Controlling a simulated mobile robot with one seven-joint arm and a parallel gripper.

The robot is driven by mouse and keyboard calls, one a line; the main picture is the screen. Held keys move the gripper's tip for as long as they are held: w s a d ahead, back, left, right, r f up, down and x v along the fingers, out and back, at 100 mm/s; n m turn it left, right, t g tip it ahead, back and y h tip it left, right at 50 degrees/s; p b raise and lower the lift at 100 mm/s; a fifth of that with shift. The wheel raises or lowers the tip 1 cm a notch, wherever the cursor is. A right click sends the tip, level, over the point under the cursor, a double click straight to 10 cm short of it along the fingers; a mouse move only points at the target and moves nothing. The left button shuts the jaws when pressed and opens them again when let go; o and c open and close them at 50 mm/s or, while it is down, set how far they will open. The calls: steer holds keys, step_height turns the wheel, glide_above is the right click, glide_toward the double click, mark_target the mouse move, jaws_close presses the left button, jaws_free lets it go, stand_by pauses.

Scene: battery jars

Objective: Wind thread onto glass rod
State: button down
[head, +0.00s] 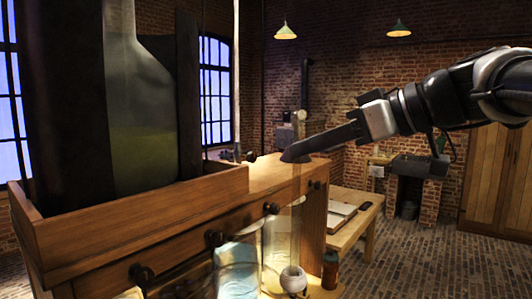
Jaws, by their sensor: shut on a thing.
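My gripper (296,153) reaches in from the right, its dark fingers tilted down to the left, above the right end of the wooden cabinet. It is shut on what looks like the glass rod (296,215), a pale see-through upright strip below the fingertips. The fingers hide the rod's top. At its lower end is a rounded whitish thing (293,279), perhaps the thread; I cannot tell whether thread is wound on the rod. Glass jars (237,268) glow at the cabinet's front, one (275,242) close behind the rod.
The cabinet (140,222) has dark round knobs and a raised tray rim. A huge greenish bottle (140,110) stands at left. A small reddish-brown jar (330,270) is right of the whitish thing. A low bench (365,212) holds an open book (341,215). Brick floor at right is open.

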steer(key=s+d+b, duration=0.1)
steer(key=s+d, duration=0.7)
steer(key=d, duration=0.3)
steer(key=shift+s+b, duration=0.35)
steer(key=shift+b, duration=0.05)
